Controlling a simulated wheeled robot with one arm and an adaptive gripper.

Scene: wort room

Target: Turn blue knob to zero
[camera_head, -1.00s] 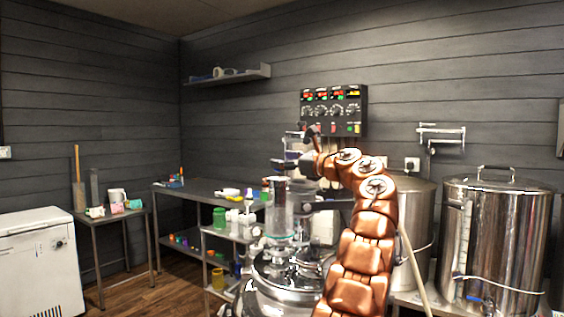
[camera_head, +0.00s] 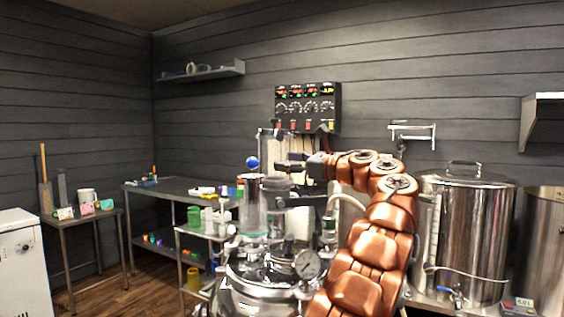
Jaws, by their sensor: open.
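A round blue knob-like ball (camera_head: 252,162) shows just left of my gripper, beside the upright metal stand above the steel vessel. What it is mounted on and where zero lies are too small to tell. My gripper (camera_head: 278,163) points left at about the ball's height. Its dark fingers are open and seem empty, with a small gap to the ball in the picture. I cannot tell the gap in depth. My copper arm hides part of the equipment behind it.
A steel vessel (camera_head: 262,290) with a pressure gauge (camera_head: 307,264) stands below my gripper. A control panel (camera_head: 307,107) with several dials hangs on the wall. A large kettle (camera_head: 468,235) stands right, a metal table (camera_head: 180,188) left. Open floor lies at the lower left.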

